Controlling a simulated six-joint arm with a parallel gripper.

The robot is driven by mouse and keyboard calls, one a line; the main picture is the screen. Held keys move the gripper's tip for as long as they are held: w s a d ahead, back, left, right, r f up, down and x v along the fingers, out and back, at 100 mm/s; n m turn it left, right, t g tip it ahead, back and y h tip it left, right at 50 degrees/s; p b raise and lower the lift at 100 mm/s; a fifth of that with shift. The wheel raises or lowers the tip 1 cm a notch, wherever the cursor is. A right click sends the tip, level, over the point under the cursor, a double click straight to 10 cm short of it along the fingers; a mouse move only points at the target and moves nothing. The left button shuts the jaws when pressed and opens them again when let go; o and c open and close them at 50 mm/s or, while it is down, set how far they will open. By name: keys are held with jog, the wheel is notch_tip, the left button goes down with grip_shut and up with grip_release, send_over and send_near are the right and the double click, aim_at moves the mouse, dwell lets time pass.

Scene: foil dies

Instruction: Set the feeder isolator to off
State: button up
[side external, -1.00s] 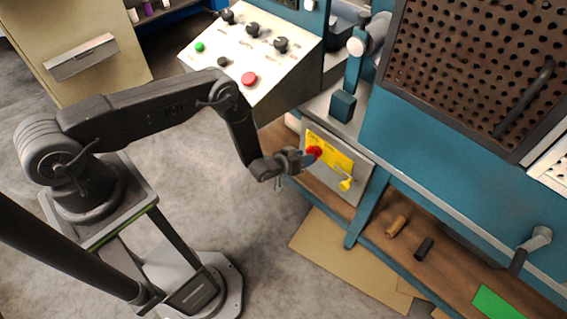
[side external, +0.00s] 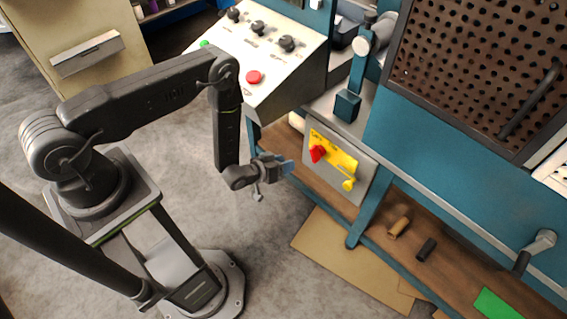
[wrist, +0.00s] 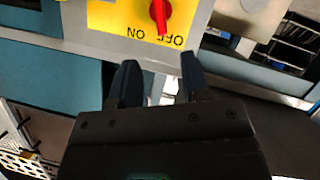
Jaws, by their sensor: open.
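The feeder isolator is a red rotary handle (side external: 317,153) on a yellow plate (side external: 342,162), fixed to a grey box front under the blue bench. In the wrist view the red handle (wrist: 160,14) is cut by the top edge and the plate is upside down. The handle's narrow end lies over the OFF lettering, partly covering it; the ON lettering is clear beside it. My gripper (side external: 287,165) is in front of the plate, apart from the handle. In the wrist view my gripper (wrist: 154,80) is open, with nothing between its fingers.
A yellow tag or padlock (side external: 348,184) hangs at the plate's lower corner. A sloped control desk (side external: 270,75) with black knobs and a red button stands above left. A tan cylinder (side external: 399,226) and a black one (side external: 426,249) lie on the wooden shelf.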

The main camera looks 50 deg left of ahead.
aim_at(311, 154)
notch_tip(311, 154, down, 4)
jog(key=d+n+t+y, duration=0.2)
jog(key=t, duration=0.2)
jog(key=w, duration=1.2)
jog(key=shift+w+a, duration=0.2)
jog(key=shift+w, duration=0.2)
grip_shut()
